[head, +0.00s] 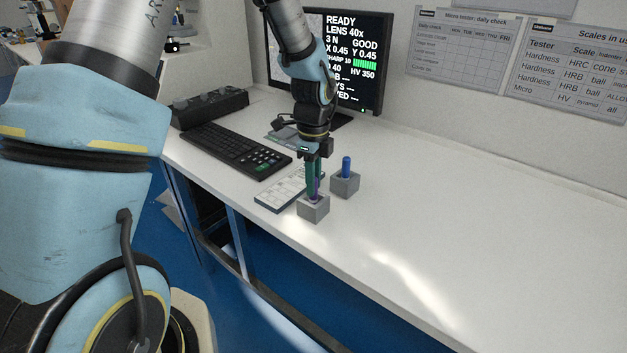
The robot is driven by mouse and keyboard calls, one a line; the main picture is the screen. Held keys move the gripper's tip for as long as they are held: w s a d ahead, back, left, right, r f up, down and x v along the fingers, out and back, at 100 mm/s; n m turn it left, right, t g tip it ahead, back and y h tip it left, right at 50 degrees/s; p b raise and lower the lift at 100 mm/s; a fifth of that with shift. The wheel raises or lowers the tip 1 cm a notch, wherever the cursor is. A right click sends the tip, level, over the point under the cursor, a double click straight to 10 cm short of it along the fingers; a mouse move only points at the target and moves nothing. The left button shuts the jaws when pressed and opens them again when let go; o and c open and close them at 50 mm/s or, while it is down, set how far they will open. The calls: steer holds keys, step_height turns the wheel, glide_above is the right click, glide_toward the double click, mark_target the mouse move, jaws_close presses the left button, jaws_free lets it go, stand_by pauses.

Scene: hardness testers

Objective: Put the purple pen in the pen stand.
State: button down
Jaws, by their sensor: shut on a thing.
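My gripper (314,181) points down over the near grey block, which looks like the pen stand (314,210), close to the table's front edge. It is shut on the purple pen (317,188), which stands about upright between the fingers. The pen's lower end is at the top of the near block. I cannot tell how deep it sits in it. Most of the pen is hidden by the fingers.
A second grey block (345,182) with a blue pen (346,165) upright in it stands just behind and right. A printed sheet (281,190), a black keyboard (235,149) and a monitor (355,60) are to the left and behind. The white table (480,220) is clear on the right.

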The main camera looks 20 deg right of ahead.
steer(key=c, duration=0.6)
jaws_free()
steer(key=shift+f, duration=0.1)
step_height(320, 180, up, 11)
steer(key=shift+f+b, duration=0.1)
steer(key=shift+b, duration=0.65)
steer(key=s+a+f+n, duration=0.1)
steer(key=a+n, duration=0.7)
steer(key=a, duration=0.2)
steer(key=s+a+n+t, duration=0.1)
steer(key=a+n, duration=0.8)
steer(key=a, duration=0.1)
steer(key=s+a+f+n, duration=0.1)
steer(key=s+a+n, duration=0.1)
steer(key=a+n, duration=0.7)
steer(key=shift+a+f+t, duration=0.3)
steer(key=shift+a, duration=0.3)
